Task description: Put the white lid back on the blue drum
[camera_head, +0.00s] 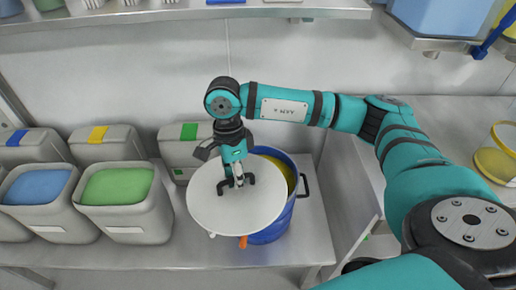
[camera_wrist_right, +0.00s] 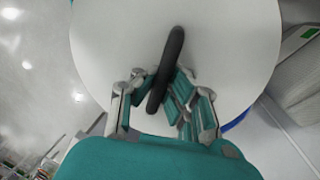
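The white lid (camera_head: 215,208) is a round disc with a dark handle (camera_wrist_right: 166,70). My right gripper (camera_head: 238,182) is over the lid with its fingers closed about the handle, which also shows between the fingers in the right wrist view (camera_wrist_right: 162,88). The blue drum (camera_head: 272,236) stands upright on the metal bench. The lid overlaps the drum's left and front part and sticks out to the left, off centre. Yellow contents show in the open part at the right. Whether the lid touches the rim is hidden. My left gripper is not in view.
Grey bins with blue (camera_head: 38,187) and green (camera_head: 117,186) contents stand left of the drum, with more lidded bins (camera_head: 183,148) behind. A metal shelf (camera_head: 170,14) hangs above. A clear container with yellow contents (camera_head: 497,160) is at the far right. The bench front (camera_head: 150,257) is bare.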

